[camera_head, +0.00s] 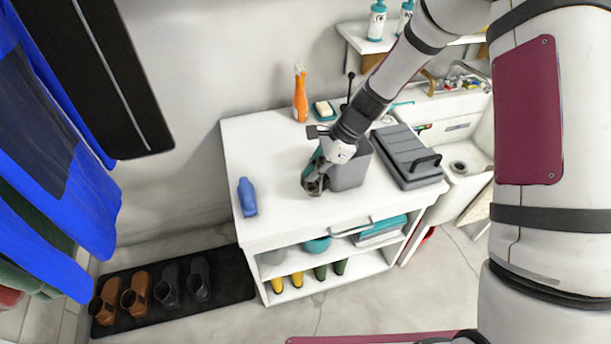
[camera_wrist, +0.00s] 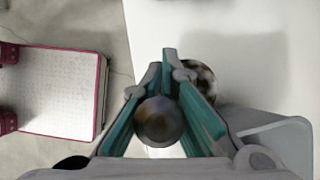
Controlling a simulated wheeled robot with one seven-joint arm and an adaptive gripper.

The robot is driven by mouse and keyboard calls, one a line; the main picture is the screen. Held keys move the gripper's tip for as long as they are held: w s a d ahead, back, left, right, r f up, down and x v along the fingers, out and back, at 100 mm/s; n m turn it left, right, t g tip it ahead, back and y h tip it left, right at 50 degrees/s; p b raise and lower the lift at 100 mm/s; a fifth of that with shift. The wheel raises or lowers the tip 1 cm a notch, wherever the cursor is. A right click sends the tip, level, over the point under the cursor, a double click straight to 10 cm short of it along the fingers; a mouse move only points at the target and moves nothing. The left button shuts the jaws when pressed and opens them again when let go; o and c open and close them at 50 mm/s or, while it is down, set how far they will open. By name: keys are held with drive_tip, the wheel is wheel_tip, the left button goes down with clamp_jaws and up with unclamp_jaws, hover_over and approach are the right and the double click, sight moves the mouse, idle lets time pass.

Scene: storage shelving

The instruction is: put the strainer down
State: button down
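My gripper (camera_head: 318,180) is over the white cabinet top, just left of a grey bin. In the wrist view its teal-lined fingers (camera_wrist: 172,72) come close together at the tips. A shiny brownish round part (camera_wrist: 159,121), seemingly of the strainer, sits between the fingers. A mottled metallic part (camera_wrist: 204,80) shows behind the right finger. The fingers look shut on the strainer. In the head view the strainer is small and mostly hidden by my gripper. I cannot tell whether it touches the cabinet top.
The grey bin (camera_head: 350,175) stands close on the right, with a grey toolbox (camera_head: 406,155) beyond it. A blue bottle (camera_head: 247,197) stands left; an orange spray bottle (camera_head: 300,95) and soap dish (camera_head: 324,111) stand behind. The white cabinet top (camera_head: 275,165) is clear between bottle and gripper.

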sight(305, 187)
drive_tip(key=shift+w+a+f, duration=0.1)
drive_tip(key=shift+w+a, duration=0.75)
drive_tip(key=shift+w, duration=0.1)
drive_tip(key=shift+w+a+f, duration=0.2)
drive_tip(key=shift+f+p, duration=0.3)
drive_tip(key=shift+f, duration=1.25)
drive_tip(key=shift+f, duration=0.2)
drive_tip(key=c, duration=1.8)
unclamp_jaws()
